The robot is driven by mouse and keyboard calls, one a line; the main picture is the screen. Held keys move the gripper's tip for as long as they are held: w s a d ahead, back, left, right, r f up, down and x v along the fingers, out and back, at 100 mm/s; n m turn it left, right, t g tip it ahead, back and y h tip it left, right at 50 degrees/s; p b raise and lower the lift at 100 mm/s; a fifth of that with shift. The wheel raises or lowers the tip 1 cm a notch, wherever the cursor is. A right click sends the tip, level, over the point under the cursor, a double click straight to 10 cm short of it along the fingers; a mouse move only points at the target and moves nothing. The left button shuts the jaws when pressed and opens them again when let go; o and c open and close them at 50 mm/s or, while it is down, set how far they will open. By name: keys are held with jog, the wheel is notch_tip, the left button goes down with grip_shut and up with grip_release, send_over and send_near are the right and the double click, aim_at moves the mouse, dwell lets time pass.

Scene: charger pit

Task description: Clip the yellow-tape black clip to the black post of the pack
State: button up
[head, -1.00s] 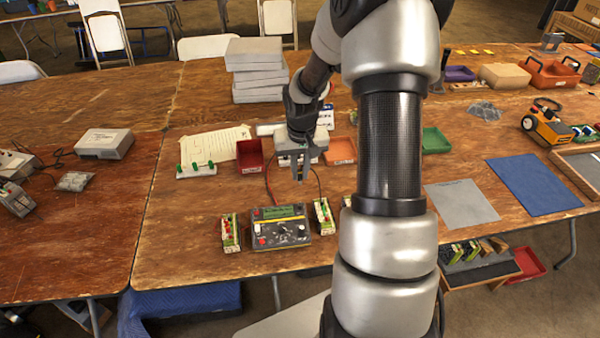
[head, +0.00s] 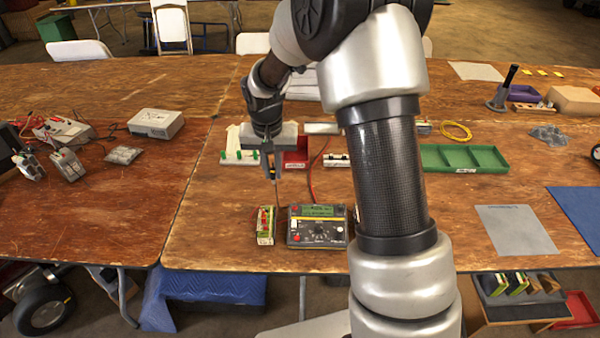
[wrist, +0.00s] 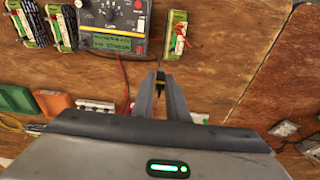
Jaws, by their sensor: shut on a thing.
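My gripper (head: 272,172) is shut on the black clip (wrist: 160,80), which shows a little yellow between the fingertips in the wrist view, where the gripper (wrist: 160,82) points toward a pack. The clip is held above the table. That pack (head: 265,226), green and cream with red on top, stands left of the charger (head: 317,228) in the head view. It also shows in the wrist view (wrist: 176,36), beyond the fingertips and apart from them. I cannot make out its black post for certain. A thin dark lead hangs below the fingers in the head view.
A red lead (head: 311,185) runs behind the charger. More packs (wrist: 32,22) stand on the charger's other side in the wrist view. A red bin (head: 295,158) and a green tray (head: 462,158) lie farther back. The table left of the pack is bare.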

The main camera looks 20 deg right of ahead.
jog(key=shift+w+a+f+b, duration=0.2)
jog(key=shift+a+f+b, duration=0.55)
jog(key=shift+f, duration=0.15)
jog(key=shift+w+a+f+b, duration=0.2)
jog(key=shift+a+f+b, duration=0.5)
jog(key=shift+f, duration=0.2)
jog(key=shift+f, duration=0.15)
jog(key=shift+f+b, duration=2.55)
jog(key=shift+f, duration=0.85)
jog(key=shift+f, duration=0.2)
jog(key=o, duration=0.9)
